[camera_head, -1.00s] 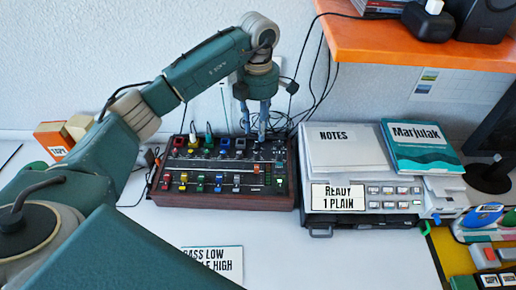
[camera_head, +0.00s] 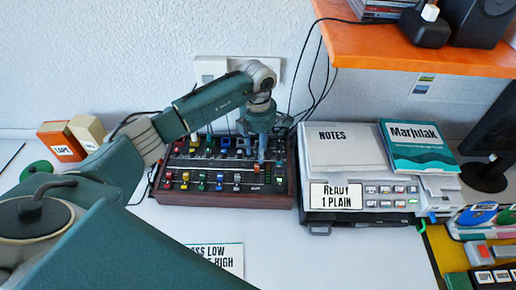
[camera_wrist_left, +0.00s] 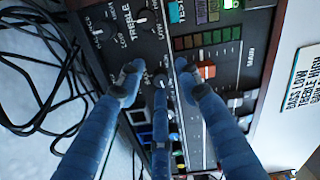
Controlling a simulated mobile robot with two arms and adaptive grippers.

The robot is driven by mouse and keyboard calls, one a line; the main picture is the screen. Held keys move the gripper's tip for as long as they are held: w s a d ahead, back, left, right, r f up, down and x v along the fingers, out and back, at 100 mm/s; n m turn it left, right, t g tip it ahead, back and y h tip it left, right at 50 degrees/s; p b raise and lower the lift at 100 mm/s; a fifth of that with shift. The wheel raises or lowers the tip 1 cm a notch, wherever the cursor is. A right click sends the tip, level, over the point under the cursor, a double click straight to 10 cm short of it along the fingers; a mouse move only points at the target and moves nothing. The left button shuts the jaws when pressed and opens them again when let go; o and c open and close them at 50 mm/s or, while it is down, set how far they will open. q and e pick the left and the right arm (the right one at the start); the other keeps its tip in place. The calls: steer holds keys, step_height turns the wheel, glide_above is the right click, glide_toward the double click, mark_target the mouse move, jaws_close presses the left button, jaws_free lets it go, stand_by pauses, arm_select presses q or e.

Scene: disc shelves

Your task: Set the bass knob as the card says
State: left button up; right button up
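The mixer (camera_head: 225,200), a dark red-brown box with rows of coloured knobs and sliders, stands at the middle of the desk. My left gripper (camera_head: 262,155) points down over its right part. In the left wrist view its blue fingers (camera_wrist_left: 160,82) are open and spread close over the panel, at the knob area beside the treble knob (camera_wrist_left: 141,20). The fingers hide most of the knob and label between them; I cannot tell whether they touch it. The card (camera_head: 228,258) is partly behind my arm; in the left wrist view the card (camera_wrist_left: 303,100) reads "BASS LOW, TREBLE HIGH".
Right of the mixer is a device with a "READY 1 PLAIN" display (camera_head: 336,196), bearing notes (camera_head: 343,150) and a teal book (camera_head: 417,147). An orange shelf (camera_head: 400,50) overhangs at upper right. Black cables (camera_wrist_left: 35,60) lie behind the mixer. The desk in front is mostly clear.

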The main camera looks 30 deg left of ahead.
arm_select(q)
jaws_close()
steer(key=shift+n+b, duration=0.3)
steer(key=shift+n, duration=0.1)
jaws_free()
steer(key=shift+r, duration=0.1)
step_height(320, 180, up, 12)
stand_by(0.3)
